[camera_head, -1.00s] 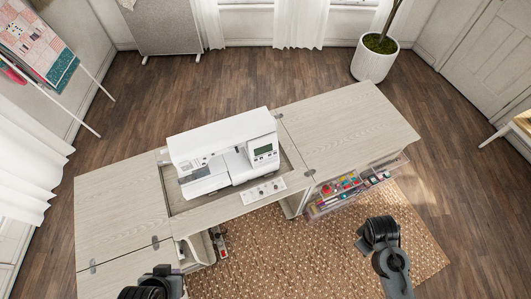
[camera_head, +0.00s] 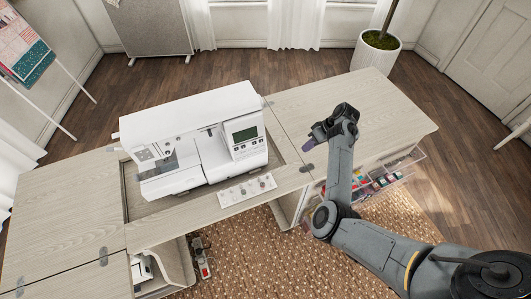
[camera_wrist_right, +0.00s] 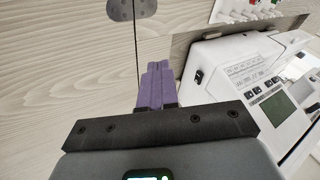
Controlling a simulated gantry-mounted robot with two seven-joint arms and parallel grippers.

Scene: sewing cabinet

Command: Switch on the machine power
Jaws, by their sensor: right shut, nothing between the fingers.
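The white sewing machine (camera_head: 165,120) sits in the recess of the cabinet top, with its screen (camera_head: 245,134) facing front. In the right wrist view its side panel shows a small black rocker switch (camera_wrist_right: 198,77). I cannot tell which way the switch is set. My right gripper (camera_head: 315,140) is over the cabinet top, to the right of the machine and apart from it. Its purple fingers (camera_wrist_right: 156,85) are shut together with nothing between them, left of the switch in the wrist view. My left gripper is out of view.
A white control strip (camera_head: 247,190) with several knobs lies at the recess's front edge. The cabinet's right leaf (camera_head: 385,105) is clear. Open drawers (camera_head: 385,180) with sewing supplies are below it. A foot pedal (camera_head: 203,265) lies below the cabinet.

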